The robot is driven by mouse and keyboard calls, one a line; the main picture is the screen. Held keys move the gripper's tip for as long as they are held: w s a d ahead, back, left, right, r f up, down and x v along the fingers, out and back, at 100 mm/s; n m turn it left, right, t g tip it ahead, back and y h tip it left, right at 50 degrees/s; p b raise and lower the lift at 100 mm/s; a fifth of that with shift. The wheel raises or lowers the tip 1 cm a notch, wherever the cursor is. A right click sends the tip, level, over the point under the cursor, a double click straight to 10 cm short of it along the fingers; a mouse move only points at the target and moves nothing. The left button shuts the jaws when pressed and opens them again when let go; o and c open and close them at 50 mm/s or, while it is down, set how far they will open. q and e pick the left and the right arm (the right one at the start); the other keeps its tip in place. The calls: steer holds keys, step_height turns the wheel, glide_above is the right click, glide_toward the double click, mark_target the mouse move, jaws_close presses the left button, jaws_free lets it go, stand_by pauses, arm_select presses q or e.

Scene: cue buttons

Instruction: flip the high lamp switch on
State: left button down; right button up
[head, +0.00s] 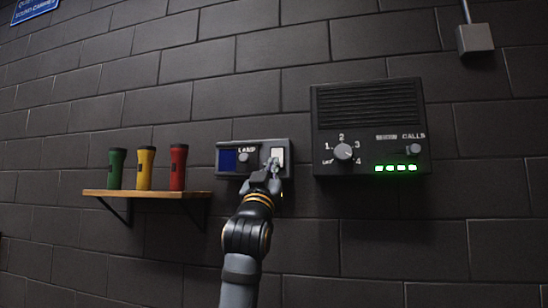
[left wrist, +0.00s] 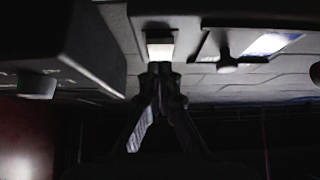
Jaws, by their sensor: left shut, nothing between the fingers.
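The lamp panel (head: 229,172) is a small grey box on the wall, with a blue square at its left, a round knob (head: 243,157) under the word LAMP, and a pale switch plate (head: 278,153) at its right. My left gripper (head: 271,170) is shut and empty, with its fingertips at the lower part of the switch plate. In the left wrist view the shut fingertips (left wrist: 160,68) are just by the bright switch plate (left wrist: 160,50); I cannot tell whether they touch. The fingers partly hide the plate. My right gripper is not in view.
A dark speaker box (head: 368,105) with a numbered dial and green lights is on the wall to the right. A wooden shelf (head: 150,193) at the left holds green, yellow and red flashlights. A small grey box (head: 475,39) is high at the right.

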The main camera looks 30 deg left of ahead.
arm_select(q)
steer(key=shift+w+a+f, duration=0.15)
steer(key=shift+w+a, duration=0.05)
steer(key=shift+w, duration=0.6)
